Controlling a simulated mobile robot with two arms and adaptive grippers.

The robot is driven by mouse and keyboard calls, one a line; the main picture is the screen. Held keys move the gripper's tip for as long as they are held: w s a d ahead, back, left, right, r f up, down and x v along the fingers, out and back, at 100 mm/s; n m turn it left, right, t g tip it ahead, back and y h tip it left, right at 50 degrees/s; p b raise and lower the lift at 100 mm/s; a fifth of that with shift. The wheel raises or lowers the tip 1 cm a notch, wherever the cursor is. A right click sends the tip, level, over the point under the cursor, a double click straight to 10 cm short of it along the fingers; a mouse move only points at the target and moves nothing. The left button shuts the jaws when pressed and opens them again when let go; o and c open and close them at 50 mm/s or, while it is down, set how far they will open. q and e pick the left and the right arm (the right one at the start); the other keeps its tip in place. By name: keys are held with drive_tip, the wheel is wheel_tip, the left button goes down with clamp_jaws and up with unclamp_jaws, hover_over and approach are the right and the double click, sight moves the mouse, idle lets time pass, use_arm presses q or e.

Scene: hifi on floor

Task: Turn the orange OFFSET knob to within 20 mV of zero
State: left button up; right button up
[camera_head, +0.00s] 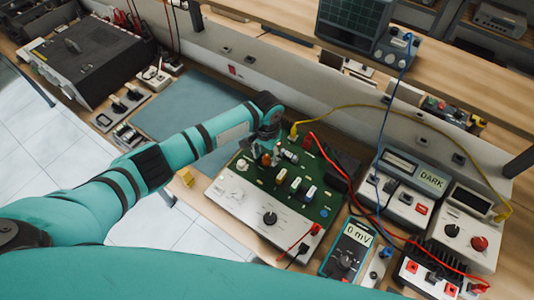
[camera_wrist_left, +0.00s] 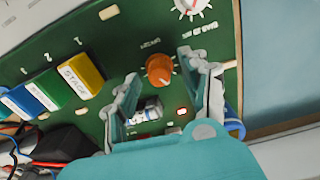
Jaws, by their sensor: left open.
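The orange OFFSET knob (camera_wrist_left: 159,68) sits on a green circuit board (camera_wrist_left: 100,40). In the wrist view it shows between the two fingertips of my left gripper (camera_wrist_left: 160,72), with gaps on both sides. The gripper is open and holds nothing. I cannot tell how far above the knob the tips are. In the head view my left gripper (camera_head: 271,155) is over the board, and the knob is mostly hidden there. A handheld meter (camera_head: 348,251) right of the board reads 0 mV. My right gripper is not in view.
A white panel with a black knob (camera_head: 270,218) fronts the board. Colored blocks (camera_wrist_left: 80,75) stand beside the orange knob. Red and yellow cables (camera_head: 400,112) cross the bench. A box displays DARK (camera_head: 432,179). A blue mat (camera_head: 195,105) lies clear behind my arm.

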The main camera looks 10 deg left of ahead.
sight(267, 157)
use_arm(q)
wheel_tip(267, 157, up, 12)
idle(0.5)
idle(0.4)
